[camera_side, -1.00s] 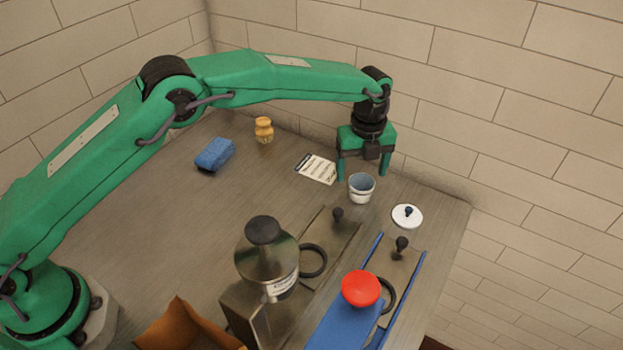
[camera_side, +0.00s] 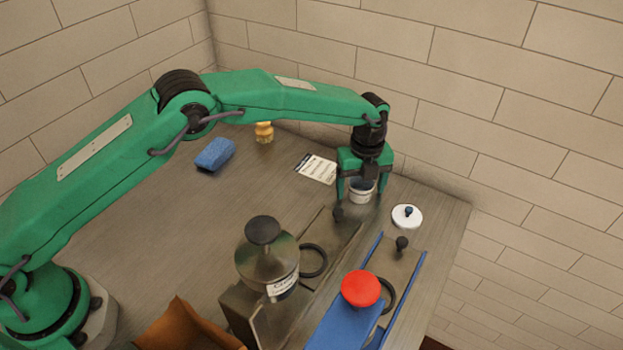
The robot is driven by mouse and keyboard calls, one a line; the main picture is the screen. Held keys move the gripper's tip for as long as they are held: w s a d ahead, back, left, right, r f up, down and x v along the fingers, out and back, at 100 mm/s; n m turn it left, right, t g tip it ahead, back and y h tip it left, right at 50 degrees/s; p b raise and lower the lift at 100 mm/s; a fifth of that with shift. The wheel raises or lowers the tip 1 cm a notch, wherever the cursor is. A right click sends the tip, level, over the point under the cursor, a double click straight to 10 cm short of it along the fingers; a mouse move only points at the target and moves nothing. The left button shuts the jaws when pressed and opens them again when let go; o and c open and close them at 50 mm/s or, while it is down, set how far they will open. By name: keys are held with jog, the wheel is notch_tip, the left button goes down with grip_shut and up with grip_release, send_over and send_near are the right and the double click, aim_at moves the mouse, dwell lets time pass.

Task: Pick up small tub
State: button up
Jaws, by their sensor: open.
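The small tub (camera_side: 360,195) is a white cup-like container with a blue-grey inside. It stands upright on the table toward the back right in the side view. My gripper (camera_side: 360,197) is open and lowered over the tub, with one finger on its left and one on its right. The gripper body hides most of the tub's top. I cannot tell whether the fingers touch it.
A white lid (camera_side: 407,217) with a dark knob lies right of the tub. A card (camera_side: 316,168), blue sponge (camera_side: 215,154) and brush (camera_side: 264,133) lie behind left.

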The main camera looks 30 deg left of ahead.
jog(key=c, duration=1)
jog(key=shift+c, duration=0.2)
jog(key=shift+r, duration=0.1)
jog(key=shift+r, duration=0.4)
jog(key=r, duration=0.3)
jog(key=shift+s+d+r, duration=0.25)
jog(key=shift+s+r, duration=0.1)
jog(key=s+d+r, duration=0.5)
jog(key=s+r, duration=0.1)
jog(key=s, duration=0.3)
jog(key=shift+d+r, duration=0.2)
jog(key=shift+d, duration=0.15)
jog(key=shift+a, duration=0.1)
